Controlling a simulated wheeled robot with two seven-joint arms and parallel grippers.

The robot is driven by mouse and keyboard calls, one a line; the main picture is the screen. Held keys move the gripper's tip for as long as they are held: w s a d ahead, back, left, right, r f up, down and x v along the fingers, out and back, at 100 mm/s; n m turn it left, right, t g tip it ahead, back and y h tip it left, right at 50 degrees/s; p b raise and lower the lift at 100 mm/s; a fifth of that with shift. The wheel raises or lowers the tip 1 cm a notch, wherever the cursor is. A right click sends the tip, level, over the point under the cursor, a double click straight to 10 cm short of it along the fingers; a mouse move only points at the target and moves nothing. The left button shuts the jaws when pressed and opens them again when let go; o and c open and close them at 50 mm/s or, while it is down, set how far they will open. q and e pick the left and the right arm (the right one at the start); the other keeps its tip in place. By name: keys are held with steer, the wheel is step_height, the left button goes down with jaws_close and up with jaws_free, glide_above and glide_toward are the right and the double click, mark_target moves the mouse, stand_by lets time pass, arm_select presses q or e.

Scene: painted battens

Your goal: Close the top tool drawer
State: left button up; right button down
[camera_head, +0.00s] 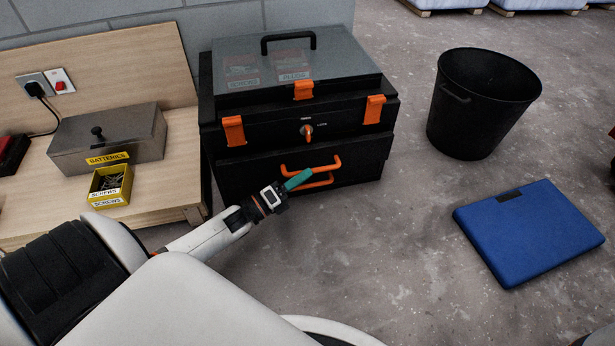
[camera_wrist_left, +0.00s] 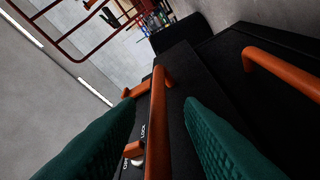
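The black tool chest (camera_head: 240,172) stands on the floor with orange latches, a lock and two orange drawer handles. The upper handle (camera_head: 325,163) shows in the head view; the lower handle is partly behind my gripper. My left gripper (camera_head: 298,179) is at the drawer fronts, its green fingers close to the handles. In the left wrist view the green fingers (camera_wrist_left: 160,140) are apart, with an orange handle (camera_wrist_left: 157,110) between them and a gap on each side. A second orange handle (camera_wrist_left: 285,72) lies to the right. How far the top drawer stands out is hard to tell. My right gripper is not in view.
A grey-lidded case (camera_head: 345,68) sits on top of the chest. A low wooden bench (camera_head: 150,195) with a grey battery box (camera_head: 125,140) and a yellow screw bin (camera_head: 110,184) is at left.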

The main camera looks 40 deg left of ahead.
arm_select(q)
steer(key=shift+b+x, duration=0.35)
steer(key=shift+x, duration=0.75)
jaws_close()
